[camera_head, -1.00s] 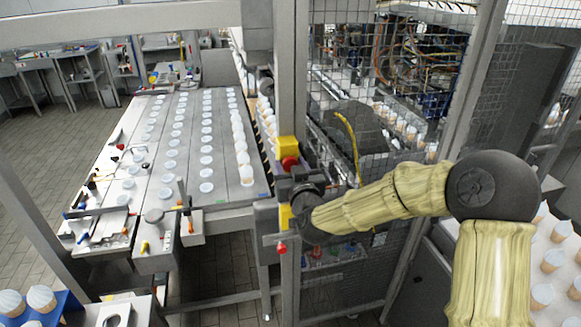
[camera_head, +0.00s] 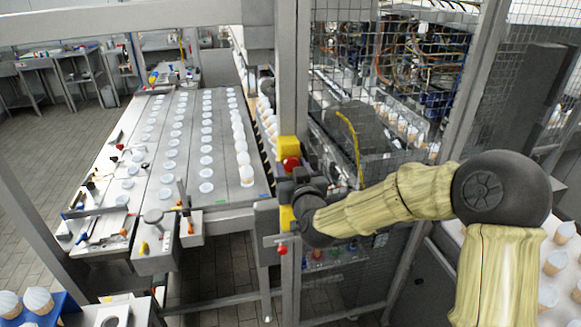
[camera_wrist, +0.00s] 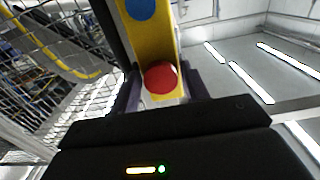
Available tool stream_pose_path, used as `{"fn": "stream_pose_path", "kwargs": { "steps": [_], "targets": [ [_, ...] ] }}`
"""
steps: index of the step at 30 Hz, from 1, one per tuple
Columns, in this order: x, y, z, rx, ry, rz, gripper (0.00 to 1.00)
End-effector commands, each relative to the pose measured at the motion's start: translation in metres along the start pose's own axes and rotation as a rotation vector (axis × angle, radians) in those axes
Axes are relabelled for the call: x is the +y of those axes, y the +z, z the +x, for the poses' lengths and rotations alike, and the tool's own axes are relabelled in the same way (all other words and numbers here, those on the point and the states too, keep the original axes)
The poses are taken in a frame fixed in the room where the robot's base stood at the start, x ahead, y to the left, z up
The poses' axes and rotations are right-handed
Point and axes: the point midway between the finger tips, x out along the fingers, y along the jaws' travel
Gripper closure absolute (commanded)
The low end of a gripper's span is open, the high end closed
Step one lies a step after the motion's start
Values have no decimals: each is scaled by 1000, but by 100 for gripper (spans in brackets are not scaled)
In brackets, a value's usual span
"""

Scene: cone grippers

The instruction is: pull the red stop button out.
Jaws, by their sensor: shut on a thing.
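The red stop button (camera_head: 291,164) is on a yellow box (camera_head: 288,146) fixed to the grey post. In the wrist view the round red button (camera_wrist: 160,77) lies between the two dark fingers of my gripper (camera_wrist: 162,88), on the yellow housing (camera_wrist: 150,42) with a blue disc (camera_wrist: 140,8) above it. My gripper is shut on the button. In the head view my gripper (camera_head: 293,178) is at the post just below the box, mostly hidden by my wrist.
A grey post (camera_head: 293,80) and wire mesh fence (camera_head: 345,60) stand close to my arm. A lower yellow box (camera_head: 287,217) with a red knob (camera_head: 282,250) is just below. A conveyor table (camera_head: 205,130) with rows of white-topped cones is left of the post.

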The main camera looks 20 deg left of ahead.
Motion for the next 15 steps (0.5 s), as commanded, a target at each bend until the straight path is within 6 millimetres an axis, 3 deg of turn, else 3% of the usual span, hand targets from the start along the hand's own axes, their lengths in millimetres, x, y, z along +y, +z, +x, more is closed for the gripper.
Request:
{"fn": "stream_pose_path", "kwargs": {
  "steps": [8, 10, 15],
  "targets": [
    [0, 7, -5, -16, -3, 0, 77],
    [0, 7, -6, -16, -3, -1, 88],
    [-1, 5, -8, -12, -3, -1, 87]
  ]
}}
